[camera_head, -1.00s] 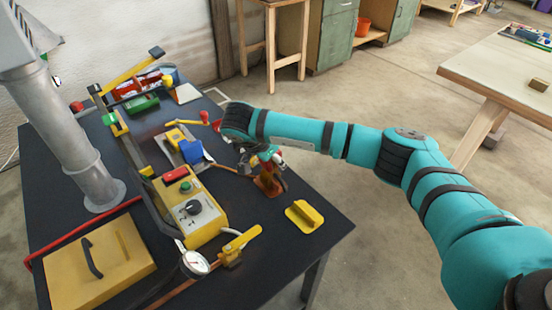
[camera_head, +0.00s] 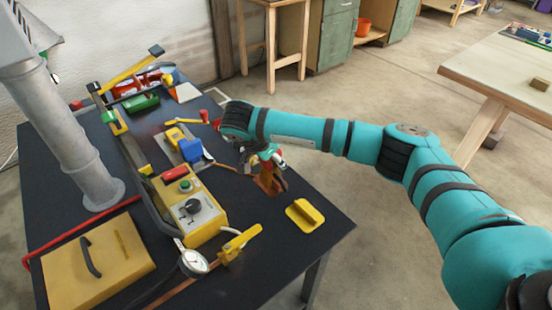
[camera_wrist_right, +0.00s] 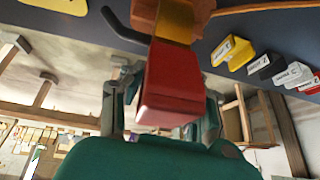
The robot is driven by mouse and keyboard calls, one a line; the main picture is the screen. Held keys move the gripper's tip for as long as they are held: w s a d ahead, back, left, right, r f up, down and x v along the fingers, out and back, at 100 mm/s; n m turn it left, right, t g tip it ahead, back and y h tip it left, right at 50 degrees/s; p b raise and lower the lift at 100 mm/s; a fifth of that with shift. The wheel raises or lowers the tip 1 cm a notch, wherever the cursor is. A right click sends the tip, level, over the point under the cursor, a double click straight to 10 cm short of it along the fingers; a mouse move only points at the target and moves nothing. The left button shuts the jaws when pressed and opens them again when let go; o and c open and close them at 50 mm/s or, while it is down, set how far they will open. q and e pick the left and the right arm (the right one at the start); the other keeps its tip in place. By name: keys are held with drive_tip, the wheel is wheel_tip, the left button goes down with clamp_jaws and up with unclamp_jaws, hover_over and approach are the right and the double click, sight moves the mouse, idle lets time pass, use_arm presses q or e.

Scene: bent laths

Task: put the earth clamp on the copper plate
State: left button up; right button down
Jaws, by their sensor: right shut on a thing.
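My right gripper (camera_head: 266,163) is over the front right part of the black table and is shut on a red block-like grip. I take this to be the earth clamp (camera_wrist_right: 172,92); in the right wrist view the red part is between the fingers, with a yellow section beyond it. An orange-brown piece, seemingly the copper plate (camera_head: 267,184), is directly below the gripper in the head view. It also shows past the yellow section in the wrist view (camera_wrist_right: 148,14). I cannot tell whether clamp and plate touch. My left gripper is not in view.
A yellow control box (camera_head: 193,213) stands left of the gripper. A yellow handled block (camera_head: 306,214) lies near the table corner. A blue item (camera_head: 188,150) lies behind. A dial gauge (camera_head: 194,262) and yellow valve (camera_head: 238,243) are in front. Bare table lies around the yellow block.

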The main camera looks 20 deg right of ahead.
idle(0.7)
drive_tip(key=c, duration=0.9)
unclamp_jaws()
